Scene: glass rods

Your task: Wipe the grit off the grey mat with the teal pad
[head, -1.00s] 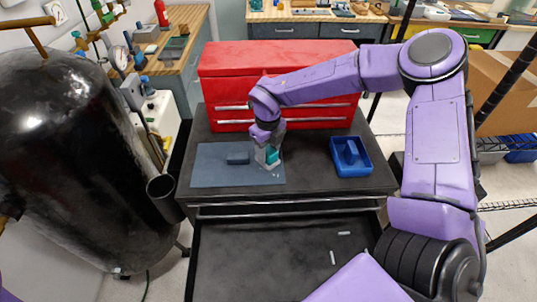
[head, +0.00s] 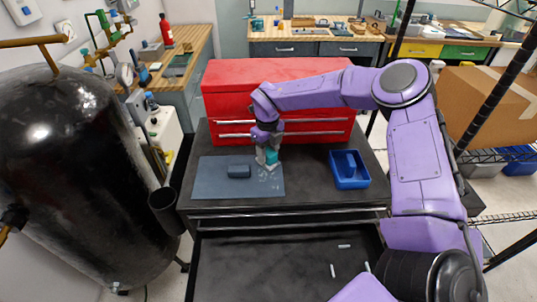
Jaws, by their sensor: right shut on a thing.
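The grey mat (head: 212,183) lies flat on the dark top of the tool cabinet. Pale grit (head: 268,176) is scattered on its right part. My right gripper (head: 268,156) is shut on the teal pad (head: 271,158), at the back right part of the mat, just behind the grit. I cannot tell whether the pad touches the mat. A dark blue-grey block (head: 239,171) sits on the mat, left of the pad. My left gripper is not in view.
A blue tray (head: 350,183) with a blue piece inside stands right of the mat. A red toolbox (head: 225,100) stands behind. Several small pale rods (head: 332,270) lie in the open drawer below. A black tank (head: 75,170) is at left.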

